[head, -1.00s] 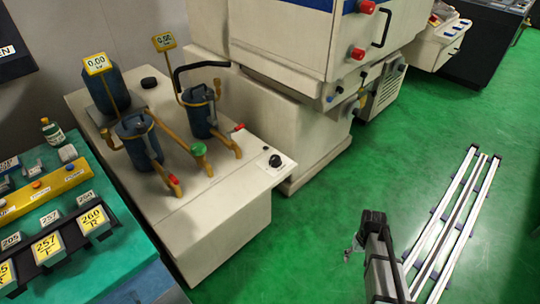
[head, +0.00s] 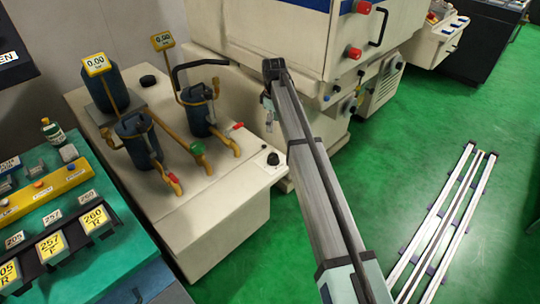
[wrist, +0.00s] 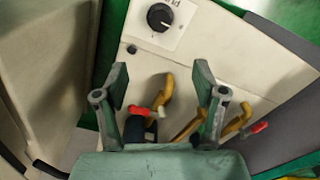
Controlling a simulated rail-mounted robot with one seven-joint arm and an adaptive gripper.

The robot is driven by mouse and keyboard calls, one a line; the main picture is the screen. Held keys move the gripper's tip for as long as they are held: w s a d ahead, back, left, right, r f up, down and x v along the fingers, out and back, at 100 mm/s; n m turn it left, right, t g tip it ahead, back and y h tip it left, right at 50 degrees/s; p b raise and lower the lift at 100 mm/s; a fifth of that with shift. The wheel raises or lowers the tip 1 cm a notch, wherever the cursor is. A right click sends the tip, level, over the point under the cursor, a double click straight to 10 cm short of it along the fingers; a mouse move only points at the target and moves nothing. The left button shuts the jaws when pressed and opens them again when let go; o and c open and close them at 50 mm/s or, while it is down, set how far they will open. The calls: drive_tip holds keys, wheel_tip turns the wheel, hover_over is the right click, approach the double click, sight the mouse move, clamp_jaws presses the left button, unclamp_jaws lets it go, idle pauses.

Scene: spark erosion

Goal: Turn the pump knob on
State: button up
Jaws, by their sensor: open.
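The pump knob (head: 273,158) is a round black knob on a white label plate at the front right corner of the cream pump table (head: 225,215). In the wrist view the knob (wrist: 160,17) is near the top edge, with a white pointer mark and partly readable lettering beside it. My gripper (wrist: 160,80) is open and empty, its two fingers apart, and the knob lies beyond the fingertips and not between them. In the head view my gripper (head: 268,116) hangs from the arm's end, apart from the knob, and its fingers are small and hard to make out.
Blue filter housings (head: 138,142) with yellow pipes stand on the table. The big white machine (head: 285,45) stands behind.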

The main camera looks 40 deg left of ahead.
sight(273, 156)
wheel_tip(273, 156, down, 18)
drive_tip(key=p, duration=0.3)
drive_tip(key=shift+d+r+p, duration=0.1)
drive_tip(key=shift+r+p, duration=0.15)
drive_tip(key=shift+p, duration=0.1)
drive_tip(key=c, duration=1.1)
